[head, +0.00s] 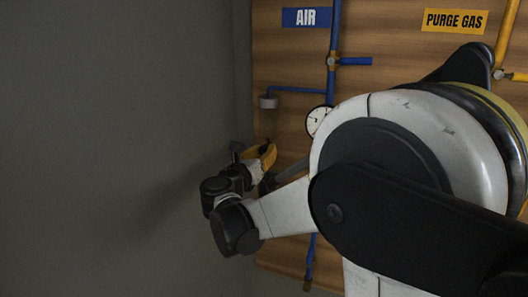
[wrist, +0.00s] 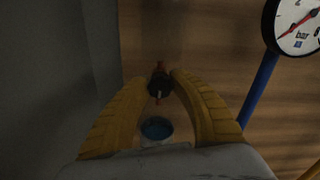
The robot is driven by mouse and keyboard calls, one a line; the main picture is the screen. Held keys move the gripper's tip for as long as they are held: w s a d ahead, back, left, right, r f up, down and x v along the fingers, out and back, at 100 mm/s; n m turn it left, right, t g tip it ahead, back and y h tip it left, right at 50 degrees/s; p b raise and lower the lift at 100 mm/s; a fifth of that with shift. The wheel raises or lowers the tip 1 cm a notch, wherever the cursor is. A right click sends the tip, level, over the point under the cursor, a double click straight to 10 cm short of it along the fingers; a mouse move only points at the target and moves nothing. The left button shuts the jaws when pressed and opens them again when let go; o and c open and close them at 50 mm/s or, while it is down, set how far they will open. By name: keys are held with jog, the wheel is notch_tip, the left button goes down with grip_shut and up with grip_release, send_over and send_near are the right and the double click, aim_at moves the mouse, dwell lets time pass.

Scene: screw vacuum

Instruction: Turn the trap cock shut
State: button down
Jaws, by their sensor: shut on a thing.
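The trap cock (wrist: 159,83) shows in the wrist view as a small dark round body with a pale line on it and red pieces above and below. My gripper (wrist: 160,76) is shut on it, with one yellow finger on each side. In the head view my gripper (head: 263,156) is at the left edge of the wooden panel, below the AIR sign. The cock cannot be made out there, behind my fingers and wrist. A blue disc in a pale ring (wrist: 157,128) shows between the fingers, below the cock.
A pressure gauge (wrist: 298,27) on a blue pipe (wrist: 257,92) stands to the right; it is partly hidden by my arm in the head view (head: 316,119). A grey cap (head: 268,101) hangs from a blue branch pipe above my gripper. A grey wall (head: 120,140) lies left.

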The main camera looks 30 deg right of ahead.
jog(key=shift+m, duration=0.3)
jog(key=m+b, duration=0.2)
jog(key=m, duration=0.1)
jog(key=shift+f, duration=0.1)
jog(key=shift+m+b, duration=0.7)
jog(key=shift+m, duration=1.1)
jog(key=c, duration=1.1)
grip_release()
jog(key=v, duration=1.2)
